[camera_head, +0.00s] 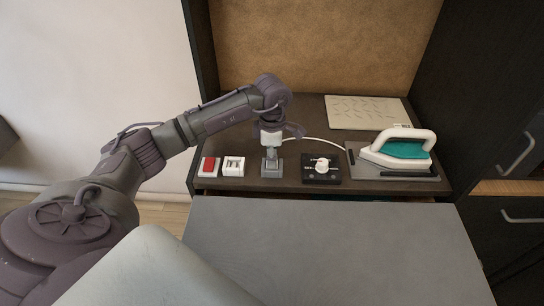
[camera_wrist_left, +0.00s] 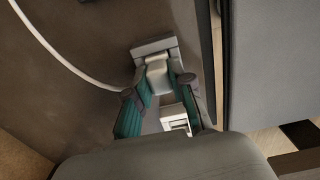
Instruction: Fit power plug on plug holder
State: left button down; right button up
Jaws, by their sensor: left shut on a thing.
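My left gripper (camera_head: 271,141) is over the vanity top, pointing down, and is shut on the white power plug (camera_head: 271,138). In the left wrist view, the plug (camera_wrist_left: 158,76) sits between the teal-padded fingers (camera_wrist_left: 163,104). The grey plug holder (camera_head: 270,168) stands on the counter directly below the plug. The holder also shows in the left wrist view (camera_wrist_left: 152,47), close against the plug's end. I cannot tell whether the plug is seated in it. My right gripper is not in view.
A red switch (camera_head: 208,166) and a white switch (camera_head: 233,166) stand left of the holder. A black box with a white knob (camera_head: 321,168) is right of it. A white cord (camera_head: 317,139) runs toward the teal-and-white iron (camera_head: 401,150). A pale board (camera_head: 366,112) lies behind.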

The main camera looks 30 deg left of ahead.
pick_arm(q)
jog(key=shift+f, duration=0.1)
jog(key=c, duration=0.9)
grip_release()
jog(key=shift+c, duration=0.2)
notch_tip(320, 180, up, 12)
